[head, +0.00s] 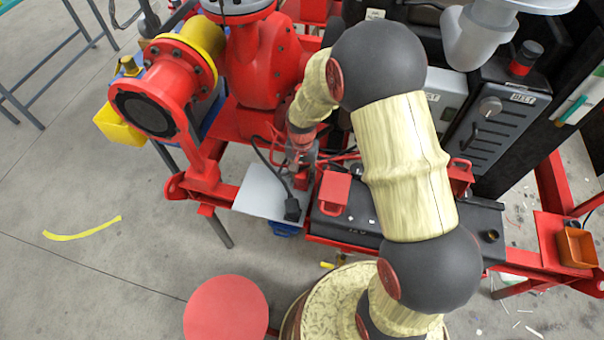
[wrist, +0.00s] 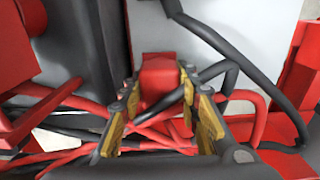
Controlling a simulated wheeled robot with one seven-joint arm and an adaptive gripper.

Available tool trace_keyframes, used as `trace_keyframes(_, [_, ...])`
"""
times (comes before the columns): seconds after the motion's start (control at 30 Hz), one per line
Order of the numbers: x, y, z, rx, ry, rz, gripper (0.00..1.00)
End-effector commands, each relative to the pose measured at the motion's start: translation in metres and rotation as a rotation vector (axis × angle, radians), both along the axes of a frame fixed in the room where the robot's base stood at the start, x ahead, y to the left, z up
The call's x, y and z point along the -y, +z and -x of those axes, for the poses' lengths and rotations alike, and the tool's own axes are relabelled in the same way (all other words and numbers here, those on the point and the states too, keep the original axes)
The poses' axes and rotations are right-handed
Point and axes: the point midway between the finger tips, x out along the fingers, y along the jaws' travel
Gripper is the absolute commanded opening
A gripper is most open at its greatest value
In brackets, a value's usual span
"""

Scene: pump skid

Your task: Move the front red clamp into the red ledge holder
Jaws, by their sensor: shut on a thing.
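My gripper (head: 303,160) points down over the skid, beside a pale plate. In the wrist view, its yellow-padded fingers (wrist: 162,108) stand on either side of a red block, which I take for the front red clamp (wrist: 159,78). The clamp also shows as a small red patch below the fingers in the head view (head: 302,181). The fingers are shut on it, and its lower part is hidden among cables. A red bracket-like piece (head: 334,190) stands just right of the gripper. I cannot tell for certain which red part is the ledge holder.
Black and red cables (wrist: 230,75) cross close around the fingers. A black plug (head: 292,209) lies on the pale plate (head: 258,190). A red pump (head: 262,65) rises behind, and a grey control box (head: 505,112) stands at right. An orange bin (head: 576,247) sits at far right.

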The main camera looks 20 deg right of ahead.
Motion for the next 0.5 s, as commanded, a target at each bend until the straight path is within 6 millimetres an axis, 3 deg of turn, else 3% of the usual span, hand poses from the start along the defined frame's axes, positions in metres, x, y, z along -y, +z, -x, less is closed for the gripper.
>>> trace_keyframes(0.4, [0.0000, -0.0035, -0.0001, 0.000, 0.000, 0.000, 0.00])
trace_keyframes(0.43, [0.0000, -0.0035, -0.0002, 0.000, 0.000, 0.000, 0.34])
trace_keyframes(0.5, [0.0000, -0.0035, -0.0002, 0.000, 0.000, 0.000, 0.38])
